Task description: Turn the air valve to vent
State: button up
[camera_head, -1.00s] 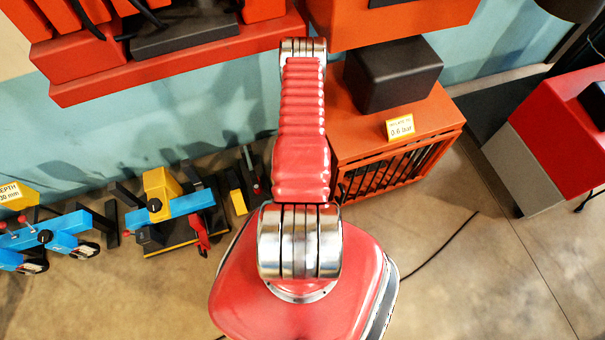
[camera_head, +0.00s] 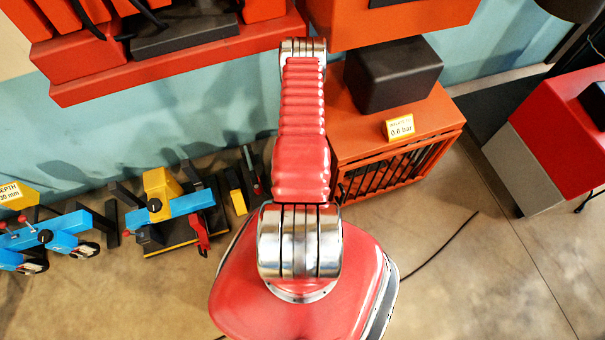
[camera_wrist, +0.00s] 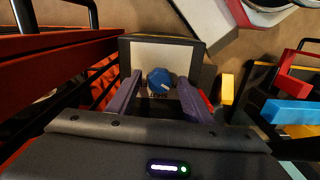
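In the wrist view a blue round knob (camera_wrist: 158,80), which looks like the air valve, sits on a panel with a pale upper face (camera_wrist: 185,54) and a dark lower part. A small white mark shows on the knob. Small lettering below it seems to read "SHUT". My gripper (camera_wrist: 158,75) is open, with one dark finger left of the knob and one right of it. Gaps show on both sides of the knob. I cannot tell how far the fingertips reach along it. In the head view the knob and gripper are hidden.
An orange cabinet (camera_head: 355,140) with a barred front carries a black box (camera_head: 392,75) and a yellow "0.6 bar" label (camera_head: 400,127). Blue and yellow frames (camera_head: 172,207) stand at left. A red and grey unit (camera_head: 548,135) stands right. A dark cable (camera_head: 440,247) lies on otherwise bare floor.

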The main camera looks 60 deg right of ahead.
jog(key=shift+r, duration=0.1)
notch_tip(320, 180, up, 14)
jog(key=shift+f, duration=0.25)
dwell(0.9)
dwell(0.6)
jog(key=s+a+r+m+g+y, duration=0.1)
jog(key=s+a+r+y, duration=0.2)
jog(key=a, duration=0.4)
jog(key=w+a+r+n+h, duration=0.1)
jog(key=w+a+r, duration=0.25)
jog(key=r, duration=0.75)
jog(key=w+a+r+n, duration=0.25)
jog(key=w+r, duration=0.25)
jog(key=r, duration=0.6)
jog(key=w+a+r+h, duration=0.1)
jog(key=w+a+r, duration=0.3)
jog(key=r, duration=0.8)
jog(key=w+a+r+n+t+h, duration=0.1)
jog(key=a+r+n+t, duration=0.5)
jog(key=a+r, duration=1.3)
notch_tip(320, 180, up, 3)
jog(key=shift+w+a+r+n+t, duration=0.15)
jog(key=shift+n+t, duration=0.15)
jog(key=shift+n, duration=0.35)
